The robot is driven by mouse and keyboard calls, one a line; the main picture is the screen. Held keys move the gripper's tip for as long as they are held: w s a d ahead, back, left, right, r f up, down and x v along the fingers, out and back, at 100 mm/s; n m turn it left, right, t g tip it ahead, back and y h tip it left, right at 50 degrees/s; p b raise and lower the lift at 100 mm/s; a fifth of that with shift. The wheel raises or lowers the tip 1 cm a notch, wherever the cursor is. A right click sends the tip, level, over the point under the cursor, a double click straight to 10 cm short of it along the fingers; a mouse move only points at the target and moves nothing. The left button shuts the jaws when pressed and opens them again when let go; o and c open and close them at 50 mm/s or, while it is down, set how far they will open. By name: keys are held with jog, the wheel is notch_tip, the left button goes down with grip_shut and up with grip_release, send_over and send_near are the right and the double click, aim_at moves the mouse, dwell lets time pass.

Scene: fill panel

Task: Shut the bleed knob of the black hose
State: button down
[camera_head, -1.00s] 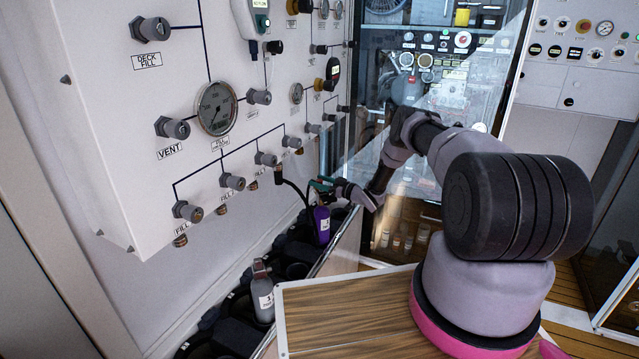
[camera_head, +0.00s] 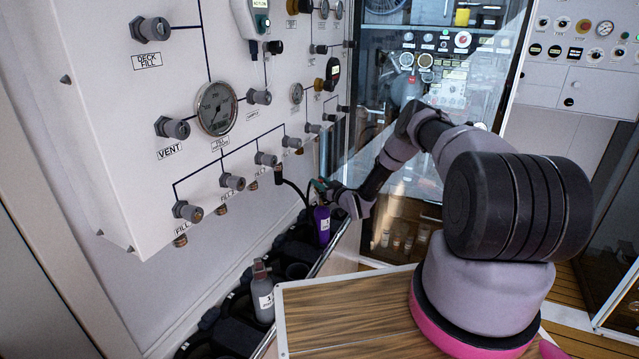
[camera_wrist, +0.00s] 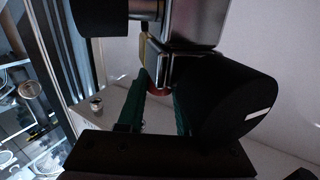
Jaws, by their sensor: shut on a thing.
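My gripper (camera_head: 318,186) is at the end of the black hose (camera_head: 297,189), just above the purple cylinder (camera_head: 323,222). The hose hangs from a fitting on the panel's lower row. A large black round piece with a white mark (camera_wrist: 235,108) is right of the fingers. The knob's turn position cannot be told.
The white fill panel (camera_head: 110,100) with gauges and several valve knobs stands at the left. A grey cylinder (camera_head: 262,295) stands in the dark rack in front. A wooden top (camera_head: 345,315) lies below my arm. A glass-fronted cabinet (camera_head: 470,75) is behind.

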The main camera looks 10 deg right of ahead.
jog(key=m+h, duration=0.3)
jog(key=h, duration=0.2)
jog(key=m+t+h, duration=0.1)
jog(key=m+h, duration=0.2)
jog(key=h, duration=0.2)
jog(key=shift+a+m+t, duration=0.1)
jog(key=shift+m+t, duration=0.2)
jog(key=m+g+h, duration=0.1)
jog(key=m+h, duration=0.2)
jog(key=h, duration=0.1)
jog(key=m+g+h, duration=0.2)
jog(key=h, duration=0.2)
jog(key=shift+m, duration=0.4)
jog(key=shift+h, duration=0.3)
jog(key=c, duration=0.6)
grip_release()
jog(key=v, duration=1)
jog(key=shift+s+a+r, duration=0.15)
jog(key=shift+s+a, duration=0.05)
jog(key=shift+s, duration=0.1)
